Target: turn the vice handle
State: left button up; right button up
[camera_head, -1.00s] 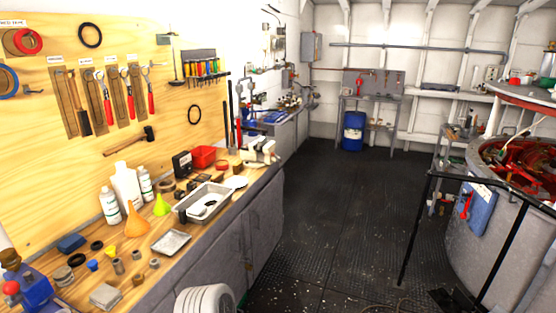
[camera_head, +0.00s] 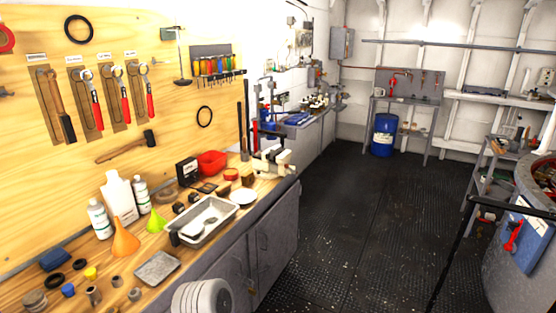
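A pale cream-grey device that looks like a bench vice (camera_head: 275,161) stands at the far end of the wooden workbench (camera_head: 205,262). A dark upright bar shows just behind it. Its handle is too small to make out clearly. Neither my left nor my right gripper is in view. A white ribbed rounded part at the bottom edge appears to be mine.
A metal tray (camera_head: 187,238), an orange funnel (camera_head: 124,239), bottles (camera_head: 118,198) and a red box (camera_head: 212,162) crowd the bench. A black railing (camera_head: 462,235) and a round tank (camera_head: 515,285) stand at right. The dark floor (camera_head: 345,215) between is clear; a blue barrel (camera_head: 384,136) stands far back.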

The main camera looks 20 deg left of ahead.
aim_at(290, 169)
jog(key=u, duration=0.3)
jog(key=i, duration=2.05)
jog(key=u, duration=0.15)
